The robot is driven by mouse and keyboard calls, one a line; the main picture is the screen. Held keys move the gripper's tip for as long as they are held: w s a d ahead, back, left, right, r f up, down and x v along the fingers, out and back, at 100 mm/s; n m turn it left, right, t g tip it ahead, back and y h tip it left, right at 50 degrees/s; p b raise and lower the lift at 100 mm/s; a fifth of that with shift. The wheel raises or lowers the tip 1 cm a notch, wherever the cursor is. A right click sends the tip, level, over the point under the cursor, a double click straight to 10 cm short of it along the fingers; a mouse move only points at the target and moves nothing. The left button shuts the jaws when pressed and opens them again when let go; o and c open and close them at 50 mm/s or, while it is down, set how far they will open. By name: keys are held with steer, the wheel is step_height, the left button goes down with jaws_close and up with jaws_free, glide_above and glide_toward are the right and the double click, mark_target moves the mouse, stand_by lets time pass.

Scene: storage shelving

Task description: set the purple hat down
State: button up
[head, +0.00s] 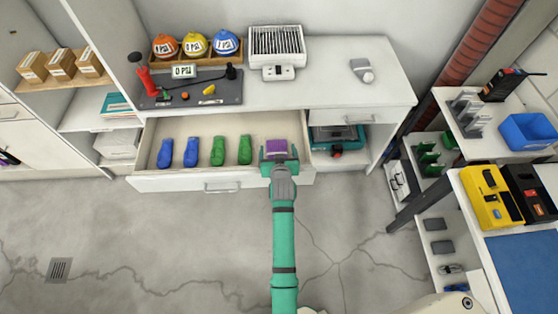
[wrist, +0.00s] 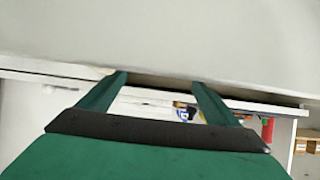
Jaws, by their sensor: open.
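A small flat purple thing (head: 277,146), which I take to be the purple hat, shows at the right end of the open drawer (head: 222,187). My gripper (head: 279,154) is over that end of the drawer, its fingers apart on either side of the purple thing in the head view. I cannot tell whether they touch it. In the wrist view my gripper (wrist: 161,80) is open, and no purple shows between the fingers.
Two blue shoe-like items (head: 178,152) and two green ones (head: 231,150) lie in the drawer, left of my gripper. The white countertop (head: 330,88) above holds several caps, a tool board and a white device. A side table (head: 520,190) stands at right. The floor in front is clear.

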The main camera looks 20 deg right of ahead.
steer(key=v, duration=1)
steer(key=s+a+r+n+t+y, duration=0.1)
steer(key=s+a, duration=0.4)
steer(key=s, duration=0.4)
steer(key=s+a+r+t, duration=0.1)
steer(key=s+a, duration=0.3)
steer(key=s, duration=0.4)
steer(key=s+a+r+n+t+y, duration=0.1)
steer(key=s+a, duration=0.4)
steer(key=s, duration=0.4)
steer(key=s+a+r+n+y, duration=0.1)
steer(key=s+a+r, duration=0.2)
steer(key=s+r, duration=0.4)
steer(key=shift+s+r+t, duration=0.3)
steer(key=shift+s, duration=0.75)
steer(key=shift+c, duration=0.7)
